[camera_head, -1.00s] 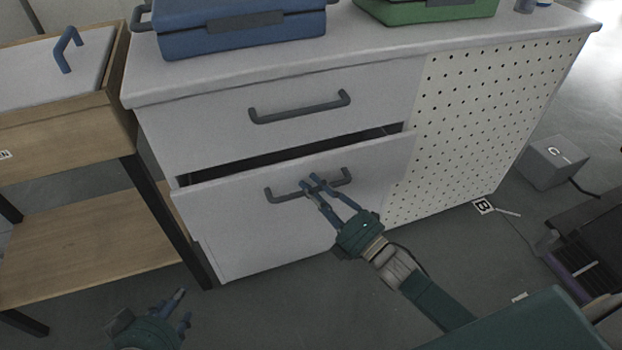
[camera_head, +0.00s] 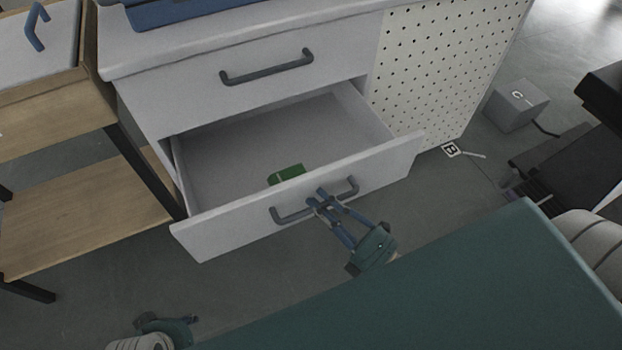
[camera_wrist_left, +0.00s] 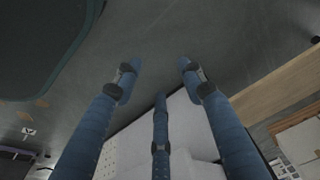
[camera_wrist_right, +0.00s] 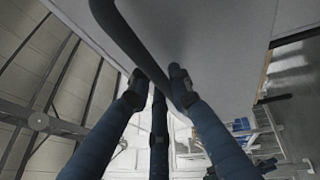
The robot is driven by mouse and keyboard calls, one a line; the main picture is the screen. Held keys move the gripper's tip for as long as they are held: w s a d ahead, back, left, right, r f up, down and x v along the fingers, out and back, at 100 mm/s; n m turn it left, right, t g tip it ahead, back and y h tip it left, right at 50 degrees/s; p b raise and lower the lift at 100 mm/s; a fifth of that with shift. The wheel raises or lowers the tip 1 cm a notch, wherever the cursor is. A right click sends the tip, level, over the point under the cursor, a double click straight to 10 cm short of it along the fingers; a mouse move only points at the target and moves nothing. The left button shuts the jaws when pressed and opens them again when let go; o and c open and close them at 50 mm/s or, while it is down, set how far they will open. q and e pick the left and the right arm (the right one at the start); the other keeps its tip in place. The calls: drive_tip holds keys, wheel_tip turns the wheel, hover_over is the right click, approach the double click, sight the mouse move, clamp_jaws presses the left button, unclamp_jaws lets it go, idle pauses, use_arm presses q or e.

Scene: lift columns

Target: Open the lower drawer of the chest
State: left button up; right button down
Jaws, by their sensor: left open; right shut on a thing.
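The white chest has a closed upper drawer (camera_head: 230,105) with a dark bar handle (camera_head: 267,68). Its lower drawer (camera_head: 225,236) stands well out, and its inside shows. A small green object (camera_head: 287,174) lies in it near the front panel. My right gripper (camera_head: 322,200) is shut on the lower drawer's dark handle (camera_head: 290,215), right of its middle. In the right wrist view the handle (camera_wrist_right: 130,40) passes at the fingertips. My left gripper (camera_head: 190,322) is low at the left, apart from the chest. In the left wrist view its fingers (camera_wrist_left: 158,80) are spread and empty.
A wooden table (camera_head: 75,205) with a lower shelf and dark legs stands left of the chest. A blue case (camera_head: 190,10) lies on the chest top. A perforated panel (camera_head: 440,70) forms the chest's right part. A grey box marked C (camera_head: 517,104) stands on the floor at right.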

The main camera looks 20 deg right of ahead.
use_arm(q)
drive_tip(key=shift+f, duration=1.6)
use_arm(e)
drive_tip(key=shift+s+d, duration=0.1)
drive_tip(key=shift+s, duration=1.65)
use_arm(q)
drive_tip(key=shift+d, duration=0.1)
use_arm(e)
drive_tip(key=c, duration=1.6)
unclamp_jaws()
drive_tip(key=shift+o, duration=0.2)
drive_tip(key=v, duration=1.2)
